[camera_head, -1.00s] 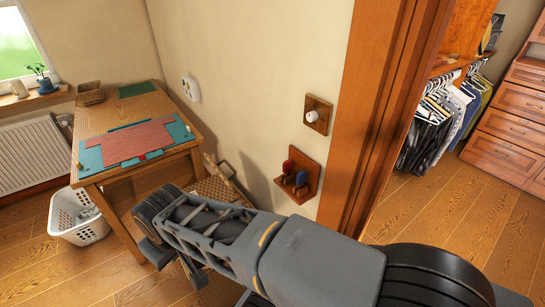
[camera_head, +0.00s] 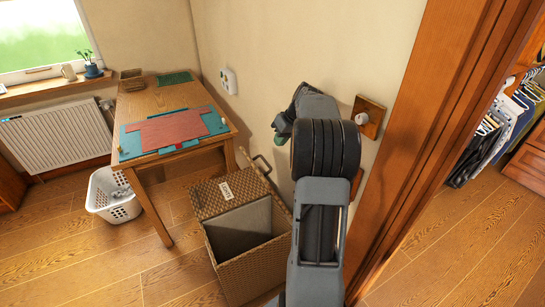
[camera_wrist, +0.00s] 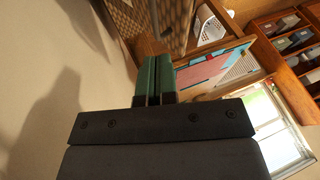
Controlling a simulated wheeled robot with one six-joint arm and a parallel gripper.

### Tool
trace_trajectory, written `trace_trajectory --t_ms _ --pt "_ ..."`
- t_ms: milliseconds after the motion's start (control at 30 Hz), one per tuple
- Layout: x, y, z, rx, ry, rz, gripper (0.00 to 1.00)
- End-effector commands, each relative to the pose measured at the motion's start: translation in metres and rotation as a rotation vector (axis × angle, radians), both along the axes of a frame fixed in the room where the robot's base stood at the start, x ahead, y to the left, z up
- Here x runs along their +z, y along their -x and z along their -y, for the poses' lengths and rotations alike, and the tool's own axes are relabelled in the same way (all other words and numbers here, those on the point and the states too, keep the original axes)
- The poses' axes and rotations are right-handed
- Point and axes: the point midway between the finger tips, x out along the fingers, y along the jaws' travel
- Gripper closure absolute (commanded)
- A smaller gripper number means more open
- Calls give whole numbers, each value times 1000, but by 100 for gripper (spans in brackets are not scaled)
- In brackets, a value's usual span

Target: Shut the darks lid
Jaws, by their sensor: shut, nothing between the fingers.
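A woven wicker hamper (camera_head: 262,268) stands on the floor against the wall, right of the table. Its near part is open and shows a grey lining. A wicker top panel (camera_head: 240,188) with a small white label covers its far part; the label is too small to read.
The table (camera_head: 160,97) with a teal mat and red cloth stands left of the hamper. Floor in front of the hamper is clear.

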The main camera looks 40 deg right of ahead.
Motion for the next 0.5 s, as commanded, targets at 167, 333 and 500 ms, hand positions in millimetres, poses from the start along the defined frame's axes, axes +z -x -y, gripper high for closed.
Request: trace_trajectory --t_ms 167,333,500 --pt "-14 -5 17 0 -14 16 100" --pt "-36 -14 11 2 -15 17 100" --pt "-60 -24 3 2 -14 17 100"
